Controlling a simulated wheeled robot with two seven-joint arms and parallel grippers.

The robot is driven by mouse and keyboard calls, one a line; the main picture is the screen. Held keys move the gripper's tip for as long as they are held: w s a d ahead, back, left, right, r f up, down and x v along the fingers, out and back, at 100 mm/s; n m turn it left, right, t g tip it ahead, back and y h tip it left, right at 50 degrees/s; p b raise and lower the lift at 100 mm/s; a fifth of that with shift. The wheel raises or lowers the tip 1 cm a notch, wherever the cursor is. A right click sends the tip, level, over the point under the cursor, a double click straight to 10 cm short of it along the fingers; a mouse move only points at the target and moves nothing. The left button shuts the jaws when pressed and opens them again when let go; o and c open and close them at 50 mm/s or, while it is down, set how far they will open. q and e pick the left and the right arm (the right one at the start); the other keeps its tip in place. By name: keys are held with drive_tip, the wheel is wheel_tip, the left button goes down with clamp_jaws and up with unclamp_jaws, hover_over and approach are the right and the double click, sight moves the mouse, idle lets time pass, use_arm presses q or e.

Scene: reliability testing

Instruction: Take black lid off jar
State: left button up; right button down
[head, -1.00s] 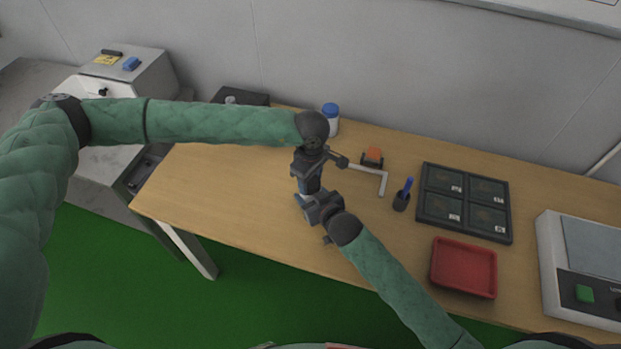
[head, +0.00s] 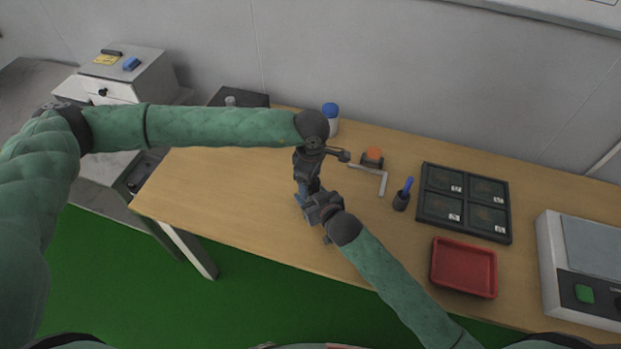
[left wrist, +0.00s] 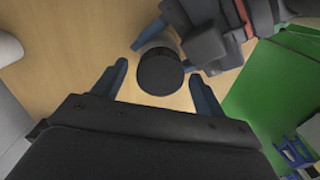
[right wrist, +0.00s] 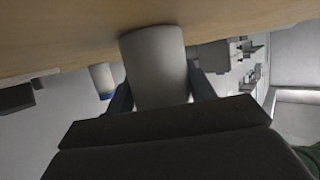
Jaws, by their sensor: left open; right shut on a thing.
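The jar (right wrist: 157,65) is a pale grey cylinder in the right wrist view, standing on the table between the fingers of my right gripper (right wrist: 160,88), which is shut on it. Its round black lid (left wrist: 160,73) shows from above in the left wrist view. My left gripper (left wrist: 155,85) is open, its blue fingers apart on both sides of the lid and not touching it. In the head view the left gripper (head: 308,183) is above the right gripper (head: 317,212), and the two hide the jar almost wholly.
A white bottle with a blue cap (head: 331,117) stands behind the left gripper. To the right are a white bent bar (head: 382,182), an orange-topped block (head: 373,157), a holder with a blue pen (head: 402,196), a black tray (head: 463,203), a red tray (head: 463,268) and a scale (head: 585,270).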

use_arm(q)
drive_tip(key=shift+r, duration=2.25)
use_arm(e)
drive_tip(key=shift+c, duration=2.3)
unclamp_jaws()
use_arm(q)
drive_tip(key=shift+f, duration=0.1)
use_arm(e)
drive_tip(key=shift+s, duration=0.1)
